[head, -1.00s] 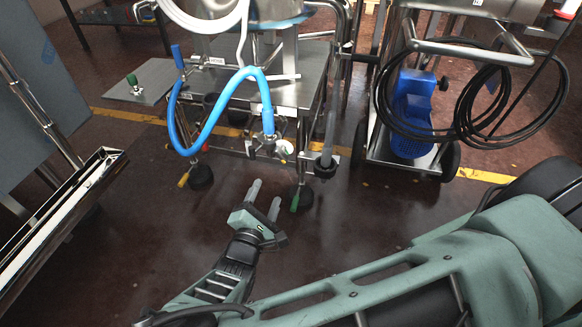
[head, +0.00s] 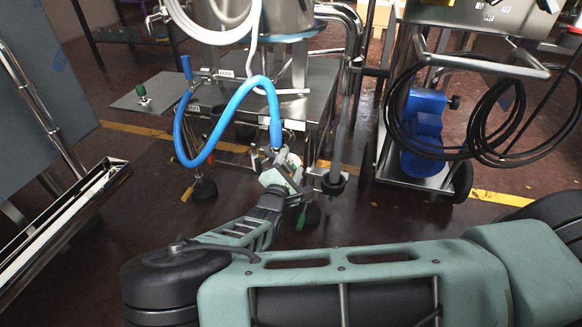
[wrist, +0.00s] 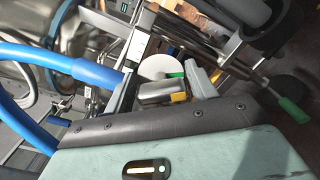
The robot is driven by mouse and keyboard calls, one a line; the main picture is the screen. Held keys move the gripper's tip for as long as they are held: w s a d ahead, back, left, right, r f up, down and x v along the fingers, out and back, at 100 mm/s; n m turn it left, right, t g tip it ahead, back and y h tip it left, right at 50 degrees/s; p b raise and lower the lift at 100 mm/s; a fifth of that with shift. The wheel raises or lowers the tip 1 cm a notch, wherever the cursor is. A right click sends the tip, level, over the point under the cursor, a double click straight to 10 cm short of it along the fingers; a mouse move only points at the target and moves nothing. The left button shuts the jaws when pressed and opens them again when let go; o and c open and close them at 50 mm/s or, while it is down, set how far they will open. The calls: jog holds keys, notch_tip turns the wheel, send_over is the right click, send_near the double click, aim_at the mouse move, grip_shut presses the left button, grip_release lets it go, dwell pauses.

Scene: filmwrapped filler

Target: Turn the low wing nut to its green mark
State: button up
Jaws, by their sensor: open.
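In the wrist view a white disc (wrist: 157,66) bears a green mark (wrist: 175,75) at its edge. In front of it is a metal piece with a yellow end (wrist: 180,97), which looks like the low wing nut; its exact turn is hard to read. My gripper (wrist: 166,82) is open, with a grey finger to the right of the metal piece; the other finger is less clear at the left. Contact cannot be told. In the head view my gripper (head: 287,164) is at the low fittings under the blue hose, and hides the disc and nut.
A blue hose (head: 218,128) loops down beside the fittings. A grey vertical pipe (head: 338,145) stands close right. The steel frame (head: 318,85) has feet with green (head: 301,217) and yellow (head: 187,193) handles. A cart with a blue motor (head: 422,122) stands right.

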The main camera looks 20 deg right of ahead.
jog(key=shift+w+d, duration=0.3)
jog(key=shift+w, duration=0.1)
jog(key=c, duration=0.7)
jog(key=shift+r+m+p, duration=0.2)
jog(key=shift+m+p, duration=0.2)
jog(key=shift+p, duration=0.45)
jog(key=shift+f+m+p, duration=0.25)
jog(key=shift+m+p, duration=0.15)
jog(key=o, duration=0.7)
jog(key=shift+s, duration=0.1)
